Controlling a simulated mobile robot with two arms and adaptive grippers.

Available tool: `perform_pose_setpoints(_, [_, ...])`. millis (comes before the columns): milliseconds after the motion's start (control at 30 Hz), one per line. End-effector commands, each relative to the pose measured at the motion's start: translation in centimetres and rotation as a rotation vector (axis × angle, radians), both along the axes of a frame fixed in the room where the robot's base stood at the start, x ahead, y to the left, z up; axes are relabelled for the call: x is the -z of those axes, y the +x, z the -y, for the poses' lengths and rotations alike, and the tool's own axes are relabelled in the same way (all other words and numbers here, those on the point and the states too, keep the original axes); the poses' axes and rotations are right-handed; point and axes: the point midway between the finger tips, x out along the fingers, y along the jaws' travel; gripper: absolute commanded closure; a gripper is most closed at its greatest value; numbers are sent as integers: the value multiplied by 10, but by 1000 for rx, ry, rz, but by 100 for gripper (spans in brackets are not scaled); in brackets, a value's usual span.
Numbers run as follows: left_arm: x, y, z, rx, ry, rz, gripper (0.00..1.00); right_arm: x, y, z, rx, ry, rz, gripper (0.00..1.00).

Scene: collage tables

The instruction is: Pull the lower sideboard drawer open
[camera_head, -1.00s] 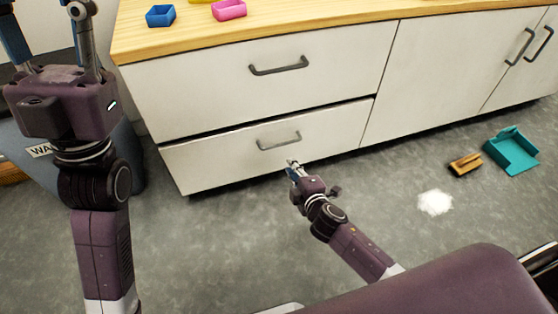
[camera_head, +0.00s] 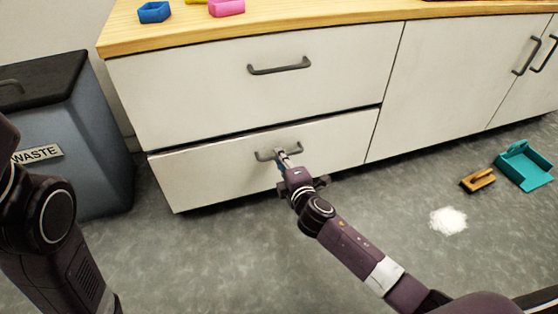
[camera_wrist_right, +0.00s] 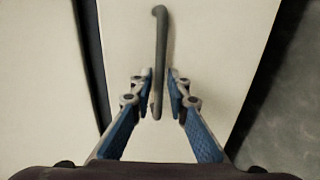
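The lower sideboard drawer (camera_head: 330,142) has a white front and a grey bar handle (camera_head: 262,155). Its front looks about flush with the sideboard, with a dark gap along its top edge. My right gripper (camera_head: 283,155) is at this handle and covers part of it. In the right wrist view, the handle (camera_wrist_right: 160,40) runs between the two blue-padded fingers of my right gripper (camera_wrist_right: 160,88). The fingers are apart, one on each side of the bar, with narrow gaps showing. My left arm is at the left edge; its gripper is out of frame.
The upper drawer (camera_head: 200,95) is shut above. A waste bin (camera_head: 75,180) stands left of the sideboard. A brush (camera_head: 478,180), a teal dustpan (camera_head: 525,165) and a white powder pile (camera_head: 448,220) are on the floor at right. Floor before the drawer is clear.

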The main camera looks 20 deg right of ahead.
Motion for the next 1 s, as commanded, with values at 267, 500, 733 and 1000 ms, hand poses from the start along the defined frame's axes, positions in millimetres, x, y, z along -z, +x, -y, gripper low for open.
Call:
perform_pose_setpoints(267, [-1,-7,1,-2,1,19,60,2,12,0,1,1,0,85])
perform_pose_setpoints(500, [-1,-7,1,-2,1,18,60,2,12,0,1,1,0,90])
perform_pose_setpoints(733, [-1,-7,1,-1,3,19,60,2,12,0,1,1,-1,100])
perform_pose_setpoints(1000, [-1,-7,1,-1,2,18,60,3,11,-1,0,1,-2,100])
